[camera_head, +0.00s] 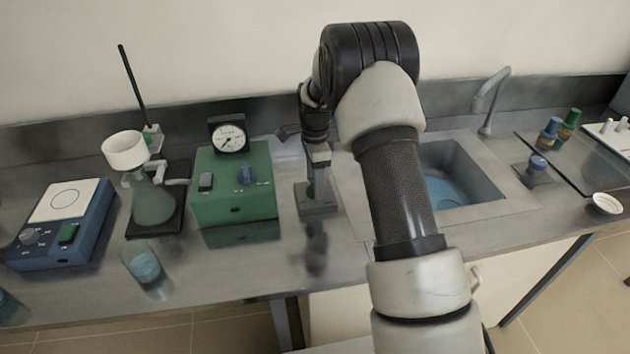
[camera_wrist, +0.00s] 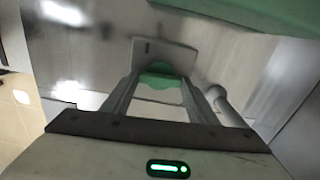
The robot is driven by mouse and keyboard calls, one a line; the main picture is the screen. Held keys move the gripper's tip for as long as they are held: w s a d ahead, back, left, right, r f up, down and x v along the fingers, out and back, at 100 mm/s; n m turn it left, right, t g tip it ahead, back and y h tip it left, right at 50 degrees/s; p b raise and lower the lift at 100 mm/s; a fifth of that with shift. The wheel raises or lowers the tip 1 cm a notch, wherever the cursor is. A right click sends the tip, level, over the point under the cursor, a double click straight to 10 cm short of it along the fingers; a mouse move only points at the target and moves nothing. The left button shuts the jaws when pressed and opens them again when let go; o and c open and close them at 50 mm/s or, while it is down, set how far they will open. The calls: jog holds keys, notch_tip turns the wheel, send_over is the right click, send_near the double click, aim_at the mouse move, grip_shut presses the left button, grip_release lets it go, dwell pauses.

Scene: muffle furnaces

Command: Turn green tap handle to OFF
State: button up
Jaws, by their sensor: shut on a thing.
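The green tap handle (camera_wrist: 162,74) shows in the wrist view between the two fingers of my gripper (camera_wrist: 160,82), which is shut on it. A grey block (camera_wrist: 165,52) with a small dark mark lies just beyond the handle. In the head view my gripper (camera_head: 317,182) points down at the grey block (camera_head: 318,205) on the bench, right of the green box. There the handle is mostly hidden by my gripper. A pale rounded bar (camera_wrist: 222,100) lies right of the fingers in the wrist view. I cannot read the handle's setting.
The green box with a gauge (camera_head: 235,190) stands close left of my gripper. The sink (camera_head: 455,175) with its curved faucet (camera_head: 490,100) is to the right. A flask (camera_head: 153,205), a blue stirrer (camera_head: 65,235) and a beaker (camera_head: 143,265) stand left. Bench front is mostly clear.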

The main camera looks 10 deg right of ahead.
jog(key=n, duration=0.4)
jog(key=n+b, duration=0.1)
jog(key=n, duration=0.8)
jog(key=shift+r+n, duration=0.1)
jog(key=shift+n, duration=2.1)
jog(key=o, duration=1)
jog(key=shift+o, duration=0.2)
notch_tip(320, 180, up, 17)
jog(key=shift+r+p, duration=0.2)
jog(key=shift+p, duration=0.2)
